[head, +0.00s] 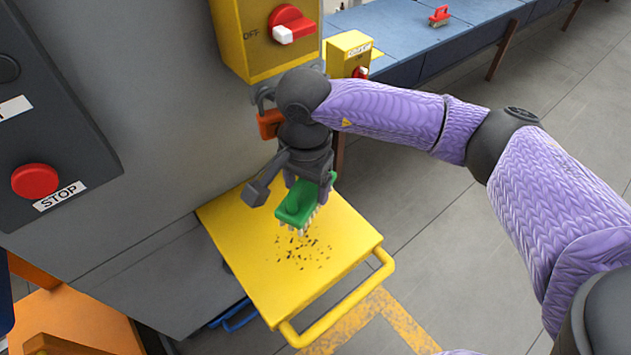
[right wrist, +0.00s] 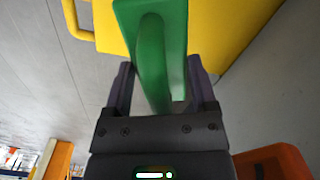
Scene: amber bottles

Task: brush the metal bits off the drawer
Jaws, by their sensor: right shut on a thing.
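The yellow drawer (head: 235,220) stands out from the grey machine in the head view, with a yellow bar handle (head: 345,301) at its front. Dark metal bits (head: 302,254) lie scattered on the middle of its top. My right gripper (head: 312,185) is shut on a green brush (head: 296,205), bristles down, just behind the bits. Whether the bristles touch the drawer top is hard to tell. In the right wrist view the green brush handle (right wrist: 152,60) sits between the two fingers, with the yellow drawer (right wrist: 215,30) beyond. My left gripper is not in view.
A yellow switch box with a red knob (head: 290,24) and an orange padlock (head: 269,124) are close to my right wrist. A red stop button (head: 35,180) is on the panel at left. A red brush (head: 439,16) lies on the blue bench (head: 400,35). The floor right of the drawer is clear.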

